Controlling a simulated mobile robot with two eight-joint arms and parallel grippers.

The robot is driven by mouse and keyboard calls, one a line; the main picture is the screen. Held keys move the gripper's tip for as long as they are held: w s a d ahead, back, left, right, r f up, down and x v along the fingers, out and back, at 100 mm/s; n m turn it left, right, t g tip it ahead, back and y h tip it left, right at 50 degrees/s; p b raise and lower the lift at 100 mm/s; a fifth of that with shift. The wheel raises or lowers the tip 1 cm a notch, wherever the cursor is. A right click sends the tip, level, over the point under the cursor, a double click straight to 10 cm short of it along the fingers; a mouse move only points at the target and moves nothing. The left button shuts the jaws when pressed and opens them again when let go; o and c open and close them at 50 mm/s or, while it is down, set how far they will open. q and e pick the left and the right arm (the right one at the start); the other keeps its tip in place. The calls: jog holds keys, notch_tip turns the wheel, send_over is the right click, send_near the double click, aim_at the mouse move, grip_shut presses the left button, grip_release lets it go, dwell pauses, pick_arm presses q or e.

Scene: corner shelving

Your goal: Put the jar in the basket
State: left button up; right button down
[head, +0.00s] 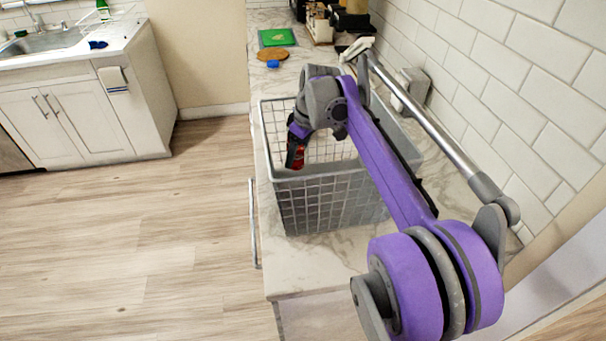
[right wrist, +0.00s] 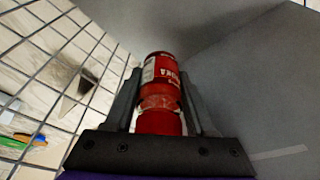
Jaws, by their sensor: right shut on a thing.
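A red jar (right wrist: 160,95) with a white-lettered label sits between the two fingers of my right gripper (right wrist: 161,105) in the right wrist view. The fingers are shut on it. In the head view the jar (head: 297,157) shows as a small red piece below the right gripper (head: 297,146). The grey wire basket (head: 318,186) stands on the marble counter. My right gripper and the jar are inside the outline of the basket's opening. My arm hides part of the basket. How far the jar is above the basket floor cannot be told. My left gripper is not in view.
Behind the basket on the counter are a round wooden board (head: 273,54), a blue item (head: 272,64) and a green board (head: 277,37). A tiled wall (head: 520,75) borders the counter on the right. The floor (head: 130,235) to the left is clear.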

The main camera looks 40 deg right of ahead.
aim_at(296, 168)
jog(key=shift+f, duration=2.45)
jog(key=shift+f+b, duration=0.1)
jog(key=shift+b, duration=0.2)
jog(key=shift+c, duration=1.2)
grip_release()
jog(key=p+v, duration=0.1)
jog(key=v, duration=1.1)
jog(key=shift+p, duration=0.3)
